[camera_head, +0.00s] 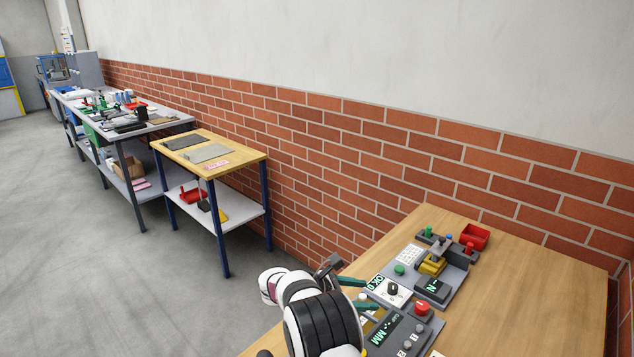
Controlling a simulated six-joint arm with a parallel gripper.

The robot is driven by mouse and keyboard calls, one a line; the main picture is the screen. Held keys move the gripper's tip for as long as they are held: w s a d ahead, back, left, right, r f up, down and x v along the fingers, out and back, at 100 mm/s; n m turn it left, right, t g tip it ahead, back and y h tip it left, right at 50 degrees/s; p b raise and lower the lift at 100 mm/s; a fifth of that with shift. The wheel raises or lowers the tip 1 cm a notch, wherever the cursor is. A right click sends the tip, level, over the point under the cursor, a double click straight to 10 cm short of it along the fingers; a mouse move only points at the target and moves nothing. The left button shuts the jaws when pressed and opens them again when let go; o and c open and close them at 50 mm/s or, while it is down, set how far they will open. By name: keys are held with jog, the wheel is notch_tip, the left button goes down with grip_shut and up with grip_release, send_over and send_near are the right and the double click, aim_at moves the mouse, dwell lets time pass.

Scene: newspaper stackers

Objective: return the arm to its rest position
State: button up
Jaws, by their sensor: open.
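My arm rises from the bottom of the head view, a white and black link in front of the wooden table. My gripper (361,294) shows at the end of it, with two dark green fingers set apart. It is open, and I see nothing between the fingers. The fingers appear over the left part of the devices on the table; whether they touch anything I cannot tell. The arm's lower part is cut off by the frame.
The wooden table (535,290) carries a control panel (398,335) with a red button, a grey fixture (440,280) and a red bin (475,236). Its right side is clear. A brick wall runs behind. A smaller bench (245,158) and a longer workbench (165,127) stand left.

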jog(key=s+d+r+m+g+y, duration=0.1)
jog(key=s+r+m+g+y, duration=0.15)
jog(key=s+m, duration=0.4)
jog(key=s+d+r+m+g+y, duration=0.1)
jog(key=s+r+m, duration=0.25)
jog(key=s, duration=0.55)
jog(key=s+d+r+m+g+y, duration=0.1)
jog(key=s+r+m+y, duration=0.1)
jog(key=s+r+m, duration=0.35)
jog(key=s+a+f+m+y, duration=0.1)
jog(key=s+a+m+y, duration=0.2)
jog(key=s, duration=0.7)
jog(key=s+a+f+m+y, duration=0.1)
jog(key=s+a+m+y, duration=0.3)
jog(key=s, duration=0.7)
jog(key=a+m, duration=0.2)
jog(key=m, duration=0.1)
